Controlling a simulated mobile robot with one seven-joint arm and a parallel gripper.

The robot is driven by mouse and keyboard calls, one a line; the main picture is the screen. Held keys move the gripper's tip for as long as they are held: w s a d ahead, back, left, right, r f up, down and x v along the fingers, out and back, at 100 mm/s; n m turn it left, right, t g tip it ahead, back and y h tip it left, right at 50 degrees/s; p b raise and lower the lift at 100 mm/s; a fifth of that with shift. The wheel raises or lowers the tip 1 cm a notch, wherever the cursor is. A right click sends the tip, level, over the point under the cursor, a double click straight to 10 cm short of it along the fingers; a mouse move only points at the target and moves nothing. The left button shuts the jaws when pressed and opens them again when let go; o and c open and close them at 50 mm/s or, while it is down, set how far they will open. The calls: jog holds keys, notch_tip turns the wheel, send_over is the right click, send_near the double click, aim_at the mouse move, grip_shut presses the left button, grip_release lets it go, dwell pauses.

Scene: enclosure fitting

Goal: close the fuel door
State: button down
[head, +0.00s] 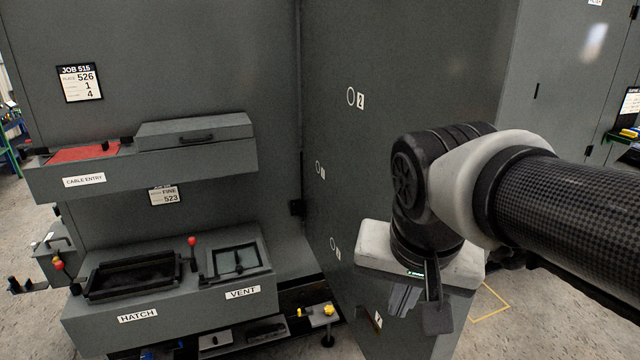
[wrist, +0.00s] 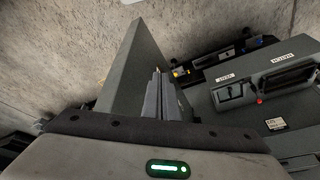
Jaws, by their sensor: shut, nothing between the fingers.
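No label reading "fuel" is legible, so I cannot tell for sure which part is the fuel door. A tall grey panel (head: 400,75) stands at an angle to the cabinet front, with round marks and small number tags down its face. My gripper (head: 402,305) points down in front of the panel's lower part, shut and empty. In the wrist view the grey panel (wrist: 128,72) rises just left of my gripper's fingers (wrist: 158,85). Whether they touch it I cannot tell. My wrist hides part of the panel's lower face.
The grey cabinet (head: 190,50) at left carries a cable entry shelf (head: 210,163) with a lid, and a lower ledge with a hatch (head: 130,278) and a vent frame (head: 235,263). Red-knobbed levers stand near these. Below are small yellow-knobbed parts (head: 328,310). Floor shows at right.

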jog(key=w+f+m+g+h+b, duration=0.2)
jog(key=w+f+m+g+h, duration=0.15)
jog(key=w+m, duration=0.5)
jog(key=m, duration=0.3)
send_near(413, 311)
jog(key=s+a+f, duration=0.2)
jog(key=s+f, duration=0.2)
jog(key=f, duration=0.1)
jog(key=shift+w+d+f+n+t+p, duration=0.15)
jog(key=shift+w+d+t+p, duration=0.1)
jog(key=shift+d, duration=0.7)
jog(key=shift+w+d+n+t+p, duration=0.1)
jog(key=shift+w+d+p, duration=0.15)
jog(key=shift+d, duration=0.75)
